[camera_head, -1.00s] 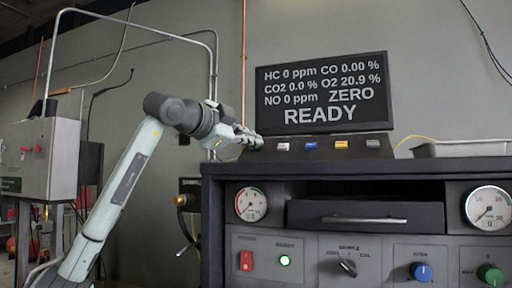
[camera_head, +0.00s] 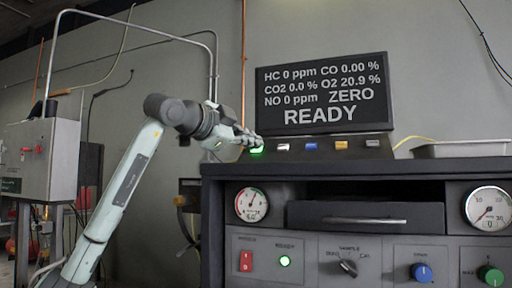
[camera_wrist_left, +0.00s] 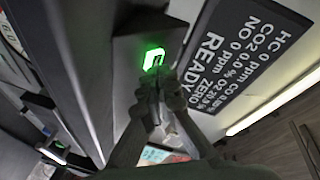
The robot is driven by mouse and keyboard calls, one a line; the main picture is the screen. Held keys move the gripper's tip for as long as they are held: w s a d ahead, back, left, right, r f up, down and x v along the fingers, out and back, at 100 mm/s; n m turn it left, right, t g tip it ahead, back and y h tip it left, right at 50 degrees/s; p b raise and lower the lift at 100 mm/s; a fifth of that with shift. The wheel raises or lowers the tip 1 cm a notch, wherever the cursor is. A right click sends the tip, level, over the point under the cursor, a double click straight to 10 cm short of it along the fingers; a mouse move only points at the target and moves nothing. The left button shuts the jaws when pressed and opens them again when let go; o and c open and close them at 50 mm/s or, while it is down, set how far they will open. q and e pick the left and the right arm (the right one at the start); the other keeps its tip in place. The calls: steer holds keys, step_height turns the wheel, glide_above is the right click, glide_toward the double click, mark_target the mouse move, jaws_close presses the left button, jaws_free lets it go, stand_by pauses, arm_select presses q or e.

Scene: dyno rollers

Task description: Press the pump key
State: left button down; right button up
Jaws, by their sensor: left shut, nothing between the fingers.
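A row of small keys stands on the sloped panel below the display (camera_head: 322,95). The leftmost key (camera_head: 257,151) glows bright green. It also shows in the wrist view (camera_wrist_left: 153,58), with a dark symbol too small to read; I take it for the pump key. My left gripper (camera_head: 250,141) is shut and empty, its fingertips right at this key. In the wrist view, my closed fingertips (camera_wrist_left: 157,76) overlap the key's near edge; I cannot tell how far it is pushed in. The display reads READY and ZERO. My right gripper is not in view.
A white key (camera_head: 283,147), a blue key (camera_head: 311,146), a yellow key (camera_head: 341,145) and a grey key (camera_head: 372,143) sit to the right. A metal tray (camera_head: 460,150) lies on the cabinet top (camera_head: 310,168). A wall box (camera_head: 50,160) stands at left.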

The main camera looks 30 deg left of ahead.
arm_select(q)
steer(key=shift+s+d+r+p, duration=0.2)
steer(key=shift+s+r+p, duration=0.55)
steer(key=shift+r, duration=0.35)
steer(key=shift+s+d+r+p, duration=0.15)
steer(key=shift+s+r+p, duration=0.45)
steer(key=shift+s+r, duration=0.55)
steer(key=shift+r, duration=0.15)
steer(key=shift+d+f, duration=0.1)
